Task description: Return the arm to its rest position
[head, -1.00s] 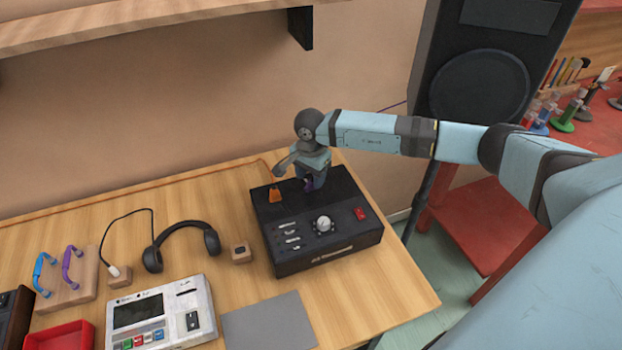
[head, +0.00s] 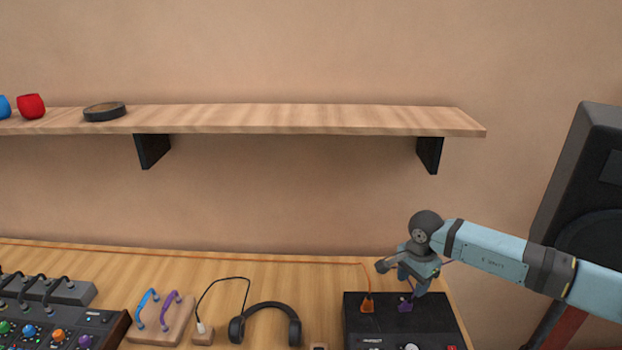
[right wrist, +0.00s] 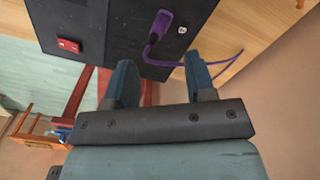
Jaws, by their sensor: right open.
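My right arm (head: 490,256) comes in from the right. Its gripper (head: 412,284) hangs over the rear part of a black box (head: 362,328) on the wooden desk. In the right wrist view the gripper (right wrist: 160,72) is open, with nothing between its two blue fingers. A purple plug (head: 405,304) sits at the top of the box just below the gripper. In the right wrist view this purple plug (right wrist: 160,25) and its cable lie beyond the fingers, apart from them. My left gripper is not in view.
An orange plug (head: 367,305) stands in the box beside the purple one. A wall shelf (head: 300,118) hangs above the desk. A black speaker (head: 585,190) stands at the right. Headphones (head: 265,308) and a mixer (head: 60,325) lie to the left.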

